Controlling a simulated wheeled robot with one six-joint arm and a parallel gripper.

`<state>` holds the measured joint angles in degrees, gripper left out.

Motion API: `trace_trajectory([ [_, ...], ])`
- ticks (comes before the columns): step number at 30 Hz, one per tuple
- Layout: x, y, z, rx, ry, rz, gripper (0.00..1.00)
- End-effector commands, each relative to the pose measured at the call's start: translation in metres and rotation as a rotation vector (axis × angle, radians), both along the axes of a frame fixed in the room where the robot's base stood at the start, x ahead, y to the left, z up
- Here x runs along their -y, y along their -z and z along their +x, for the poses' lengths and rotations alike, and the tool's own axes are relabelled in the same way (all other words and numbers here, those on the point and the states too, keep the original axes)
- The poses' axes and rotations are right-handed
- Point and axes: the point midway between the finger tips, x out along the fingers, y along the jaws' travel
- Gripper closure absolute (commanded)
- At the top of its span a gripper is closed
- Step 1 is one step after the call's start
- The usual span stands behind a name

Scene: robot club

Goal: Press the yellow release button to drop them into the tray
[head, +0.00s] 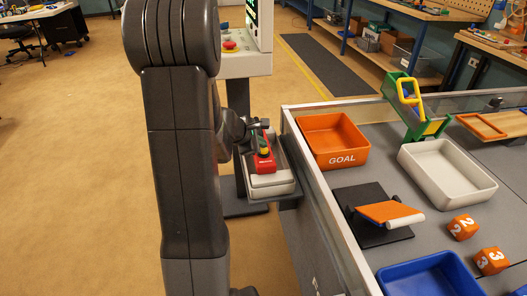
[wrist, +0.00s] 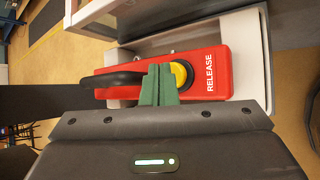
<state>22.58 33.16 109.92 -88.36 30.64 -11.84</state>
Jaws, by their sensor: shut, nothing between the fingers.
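The yellow release button (wrist: 181,73) sits on a red box (wrist: 218,74) marked RELEASE, on a light grey base. In the head view the red box (head: 264,163) is on a small shelf beside the table. My gripper (wrist: 160,68) has its green fingers shut and empty. In the wrist view they are over the red box, just left of the button and overlapping its edge. I cannot tell whether they touch it. In the head view my gripper (head: 259,139) is at the box's far end. The light grey tray (head: 447,187) looks empty, next to a green chute (head: 412,118) with a yellow frame.
On the table are an orange GOAL bin (head: 332,150), a blue bin (head: 430,275), an orange flap on a black base (head: 381,235), and orange numbered cubes (head: 463,227). A raised rim (head: 318,190) edges the table near the shelf. A console with a red button (head: 229,45) stands behind.

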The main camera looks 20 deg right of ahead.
Motion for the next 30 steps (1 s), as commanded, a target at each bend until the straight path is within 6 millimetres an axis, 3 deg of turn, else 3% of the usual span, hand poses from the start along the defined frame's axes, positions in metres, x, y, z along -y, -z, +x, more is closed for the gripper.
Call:
trace_trajectory([
  [30, 0.0000, 0.0067, 0.0000, 0.001, 0.001, 0.000, 1.00],
])
